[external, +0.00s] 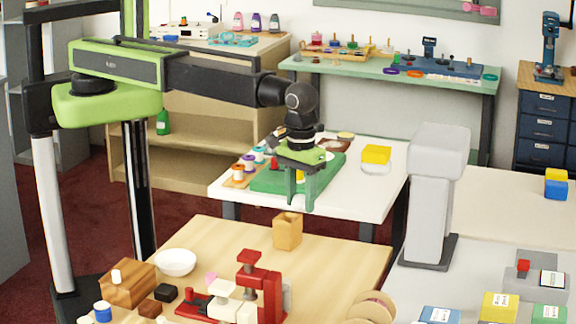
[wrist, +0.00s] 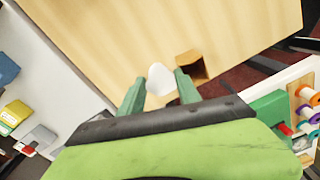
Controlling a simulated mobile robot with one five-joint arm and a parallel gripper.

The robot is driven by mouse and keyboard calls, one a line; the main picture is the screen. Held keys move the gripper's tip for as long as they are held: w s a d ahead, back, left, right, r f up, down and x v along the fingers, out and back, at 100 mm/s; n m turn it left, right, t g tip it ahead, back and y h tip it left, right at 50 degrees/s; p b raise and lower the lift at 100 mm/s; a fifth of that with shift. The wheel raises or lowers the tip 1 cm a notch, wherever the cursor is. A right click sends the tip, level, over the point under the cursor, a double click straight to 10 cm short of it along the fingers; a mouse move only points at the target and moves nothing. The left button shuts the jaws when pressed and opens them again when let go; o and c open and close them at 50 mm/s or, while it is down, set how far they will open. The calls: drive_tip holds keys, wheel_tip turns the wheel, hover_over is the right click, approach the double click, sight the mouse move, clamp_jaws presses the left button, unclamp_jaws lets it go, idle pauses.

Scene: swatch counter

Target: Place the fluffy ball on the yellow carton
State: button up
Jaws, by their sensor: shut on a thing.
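My gripper (external: 301,188) points down, raised near the far edge of the wooden table. In the wrist view its green fingers (wrist: 160,92) are shut on a pale white ball (wrist: 160,76), apparently the fluffy ball. I cannot make the ball out in the external view. A yellow carton (external: 498,308) stands on the grey counter at the lower right, well away from my gripper, between a blue carton (external: 438,315) and a green one (external: 548,313). The yellow carton also shows at the left edge of the wrist view (wrist: 17,112).
A tan open box (external: 287,231) stands on the wooden table (external: 350,258) below my gripper. A tall grey post-like device (external: 432,195) rises between the gripper and the yellow carton. A red press (external: 262,285) and a white bowl (external: 176,262) stand on the wooden table.

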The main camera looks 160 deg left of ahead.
drive_tip(key=s+a+r+n+p, duration=0.2)
drive_tip(key=s+a+r+p, duration=0.15)
drive_tip(key=s+a, duration=0.5)
drive_tip(key=s+a+r+n+p, duration=0.2)
drive_tip(key=s+a+r+p, duration=0.15)
drive_tip(key=s+a, duration=0.55)
drive_tip(key=s+a+r+n+p, duration=0.2)
drive_tip(key=s+a+r+p, duration=0.15)
drive_tip(key=s+a, duration=0.55)
drive_tip(key=b, duration=0.8)
hover_over(377, 149)
wheel_tip(377, 149, down, 7)
drive_tip(key=shift+w+d+r, duration=0.1)
drive_tip(key=shift+d+r, duration=0.05)
drive_tip(key=shift+a, duration=0.2)
wheel_tip(377, 149, down, 4)
drive_tip(key=b, duration=0.4)
drive_tip(key=shift+f, duration=0.2)
drive_tip(key=shift+d+r, duration=0.1)
drive_tip(key=shift+r, duration=0.15)
drive_tip(key=shift+f, duration=0.15)
drive_tip(key=o, duration=1.3)
